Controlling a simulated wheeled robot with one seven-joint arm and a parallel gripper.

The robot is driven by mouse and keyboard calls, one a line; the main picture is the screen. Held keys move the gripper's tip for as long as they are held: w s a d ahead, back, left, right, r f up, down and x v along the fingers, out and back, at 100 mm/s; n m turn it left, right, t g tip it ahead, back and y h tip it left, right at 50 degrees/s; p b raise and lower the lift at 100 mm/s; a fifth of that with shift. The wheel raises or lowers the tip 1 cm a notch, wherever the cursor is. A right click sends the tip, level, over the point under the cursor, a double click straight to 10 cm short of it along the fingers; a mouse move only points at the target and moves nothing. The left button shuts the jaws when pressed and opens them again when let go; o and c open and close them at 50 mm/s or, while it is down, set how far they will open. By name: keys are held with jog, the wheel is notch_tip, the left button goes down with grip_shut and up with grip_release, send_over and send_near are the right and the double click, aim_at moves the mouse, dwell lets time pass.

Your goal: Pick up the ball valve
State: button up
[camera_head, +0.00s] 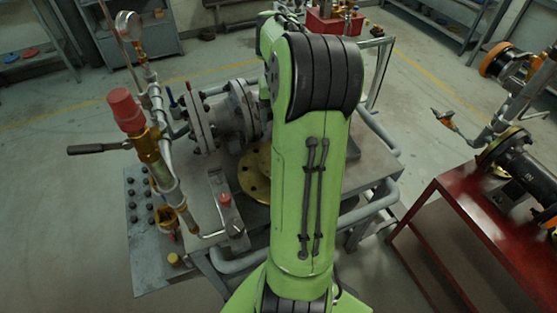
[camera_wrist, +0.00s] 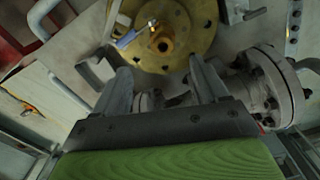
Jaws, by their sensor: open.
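A small valve with a blue lever (camera_wrist: 127,40) and a small metal body (camera_wrist: 152,22) shows in the wrist view, over a round yellow flange (camera_wrist: 182,58); it looks like the ball valve. I cannot tell whether it touches the flange. My gripper (camera_wrist: 162,78) is open and empty, its two fingers spread and pointing toward the flange, with the valve beyond the fingertips and nearer the left one. In the head view, my green arm hides the gripper and the valve; only the left part of the yellow flange (camera_head: 254,178) shows.
A grey flanged gate valve (camera_head: 222,115) stands behind the yellow flange; its flange (camera_wrist: 272,85) is right of my fingers in the wrist view. A red-capped pipe assembly (camera_head: 150,140) rises at left. A red cart (camera_head: 470,235) stands right.

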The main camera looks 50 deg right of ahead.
jog(key=f, duration=0.2)
jog(key=a+f+b, duration=0.1)
jog(key=f, duration=0.1)
jog(key=shift+s+a, duration=0.1)
jog(key=shift+s, duration=0.05)
jog(key=f, duration=0.1)
jog(key=f+b, duration=0.1)
jog(key=f, duration=0.3)
jog(key=shift+w+d, duration=0.25)
jog(key=shift+d, duration=0.1)
jog(key=shift+r, duration=0.1)
grip_shut()
